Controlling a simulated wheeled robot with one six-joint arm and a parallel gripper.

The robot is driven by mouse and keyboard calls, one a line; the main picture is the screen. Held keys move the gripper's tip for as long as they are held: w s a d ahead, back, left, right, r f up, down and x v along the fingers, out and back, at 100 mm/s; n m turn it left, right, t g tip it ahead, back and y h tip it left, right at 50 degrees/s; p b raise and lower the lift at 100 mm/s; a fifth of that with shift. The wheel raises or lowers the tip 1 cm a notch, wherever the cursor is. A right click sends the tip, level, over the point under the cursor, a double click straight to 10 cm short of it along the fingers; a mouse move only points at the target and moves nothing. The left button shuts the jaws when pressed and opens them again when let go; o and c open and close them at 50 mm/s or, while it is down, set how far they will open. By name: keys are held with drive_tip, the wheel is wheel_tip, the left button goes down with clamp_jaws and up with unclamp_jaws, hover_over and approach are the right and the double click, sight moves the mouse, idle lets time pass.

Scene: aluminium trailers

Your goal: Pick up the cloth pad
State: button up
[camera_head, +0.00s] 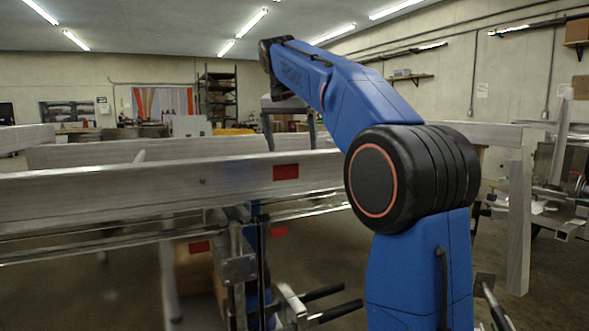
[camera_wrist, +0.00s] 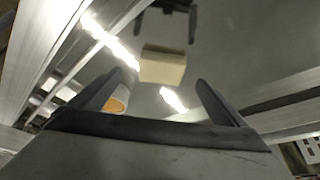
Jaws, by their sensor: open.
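In the wrist view a cream, block-shaped thing (camera_wrist: 163,66) shows between and beyond my fingertips. It may be the cloth pad, but I cannot tell for sure. My gripper (camera_wrist: 160,79) is open, its two dark fingers spread wide on either side of this block in the picture, with nothing held. In the head view my gripper (camera_head: 290,146) hangs fingers-down beyond the near aluminium beam, under my raised blue arm. No cloth pad can be made out in the head view.
A long aluminium beam (camera_head: 130,195) with red patches crosses the head view in front of my gripper. A round orange and white thing (camera_wrist: 118,100) lies beside my left finger in the wrist view. Metal rails (camera_wrist: 45,45) run along the left there. Shelving (camera_head: 218,100) stands far behind.

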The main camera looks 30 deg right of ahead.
drive_tip(key=shift+w+x, duration=0.2)
drive_tip(key=shift+x, duration=1.3)
drive_tip(key=shift+w+x, duration=0.2)
drive_tip(key=shift+x, duration=1.35)
drive_tip(key=shift+d+r, duration=0.1)
drive_tip(key=shift+r, duration=0.05)
drive_tip(key=shift+c, duration=0.7)
drive_tip(key=c, duration=1.1)
drive_tip(key=shift+r, duration=0.15)
wheel_tip(320, 180, up, 10)
drive_tip(key=o, duration=0.5)
drive_tip(key=shift+c, duration=1.4)
